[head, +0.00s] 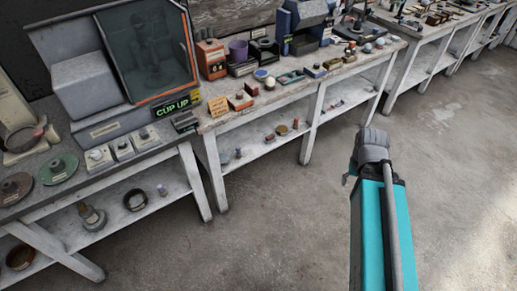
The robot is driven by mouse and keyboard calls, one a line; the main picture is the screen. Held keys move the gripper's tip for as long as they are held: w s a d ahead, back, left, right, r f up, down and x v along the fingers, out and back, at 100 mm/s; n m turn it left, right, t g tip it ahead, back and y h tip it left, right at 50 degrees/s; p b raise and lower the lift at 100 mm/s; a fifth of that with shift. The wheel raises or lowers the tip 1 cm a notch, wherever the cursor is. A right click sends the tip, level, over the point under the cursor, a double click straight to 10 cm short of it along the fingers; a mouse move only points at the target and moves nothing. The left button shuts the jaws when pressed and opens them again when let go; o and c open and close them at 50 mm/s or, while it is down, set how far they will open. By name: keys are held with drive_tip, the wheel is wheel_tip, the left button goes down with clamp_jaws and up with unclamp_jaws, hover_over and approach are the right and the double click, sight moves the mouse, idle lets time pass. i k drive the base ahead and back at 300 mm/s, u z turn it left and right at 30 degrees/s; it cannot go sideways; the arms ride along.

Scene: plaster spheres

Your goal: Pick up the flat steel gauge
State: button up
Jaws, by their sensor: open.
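I cannot make out the flat steel gauge for certain among the many small items on the benches. My arm rises at the right of the head view, teal below with a grey joint on top. Only a small grey part of my gripper (348,178) shows at the left side of the arm, over the floor and apart from the benches. The rest of it is hidden behind the arm. No held thing is visible.
A long worn bench (215,121) holds several boxes, cards and small spheres. At left, a grey machine with a dark screen (148,45) stands beside a green "CUP UP" sign (173,107). The lower shelf (250,149) holds small parts. The concrete floor (270,235) is clear.

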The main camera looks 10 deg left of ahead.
sight(270, 138)
drive_tip(key=u, duration=0.4)
drive_tip(key=k, duration=0.85)
drive_tip(key=u, duration=0.65)
drive_tip(key=i, duration=1.35)
drive_tip(key=z, duration=0.55)
drive_tip(key=i, duration=0.8)
drive_tip(key=z, duration=0.65)
